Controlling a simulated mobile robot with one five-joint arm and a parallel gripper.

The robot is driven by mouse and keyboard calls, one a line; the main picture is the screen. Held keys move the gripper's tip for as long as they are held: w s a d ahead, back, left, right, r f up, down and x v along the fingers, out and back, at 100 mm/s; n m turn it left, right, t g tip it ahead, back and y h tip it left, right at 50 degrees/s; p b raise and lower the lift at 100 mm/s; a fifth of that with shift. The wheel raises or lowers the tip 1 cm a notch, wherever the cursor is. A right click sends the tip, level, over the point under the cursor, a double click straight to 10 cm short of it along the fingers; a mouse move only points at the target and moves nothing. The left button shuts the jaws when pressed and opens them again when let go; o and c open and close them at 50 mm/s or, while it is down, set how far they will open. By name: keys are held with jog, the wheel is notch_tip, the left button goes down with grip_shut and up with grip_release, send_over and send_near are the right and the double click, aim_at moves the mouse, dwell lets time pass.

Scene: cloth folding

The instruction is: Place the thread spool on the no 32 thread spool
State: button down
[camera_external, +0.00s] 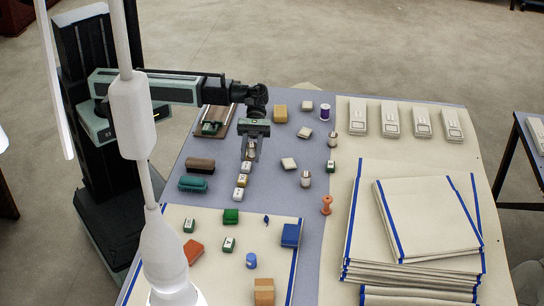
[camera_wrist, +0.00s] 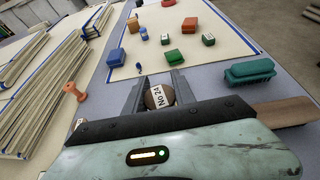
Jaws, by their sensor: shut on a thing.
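My gripper (camera_external: 250,155) points down over the grey-blue table and is shut on a thread spool. In the wrist view my gripper (camera_wrist: 158,92) has a finger on each side of the spool (camera_wrist: 159,98), which is brown with a white label that seems to read "No 24".
A brown brush (camera_external: 201,165) and a green brush (camera_external: 193,184) lie left of the gripper. A cream mat (camera_external: 208,217) in front holds several coloured blocks. Stacked cream cloths (camera_external: 428,215) lie at right. An orange spool (camera_external: 326,205) and a purple spool (camera_external: 325,112) stand apart.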

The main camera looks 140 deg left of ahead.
jog(key=a+r+n+t+y, duration=0.1)
jog(key=a+r+n+y, duration=0.1)
jog(key=a, duration=0.3)
send_over(306, 180)
jog(key=f, duration=0.2)
jog(key=f+b, duration=0.1)
jog(key=b, duration=0.1)
jog(key=w+f+b, duration=0.1)
jog(key=f+b, duration=0.1)
jog(key=shift+d+f+b, duration=0.2)
jog(key=shift+f+b, duration=0.05)
jog(key=shift+b, duration=0.05)
jog(key=shift+r, duration=0.25)
jog(key=shift+f, duration=0.2)
jog(key=c, duration=1)
grip_release()
jog(key=shift+c, duration=0.2)
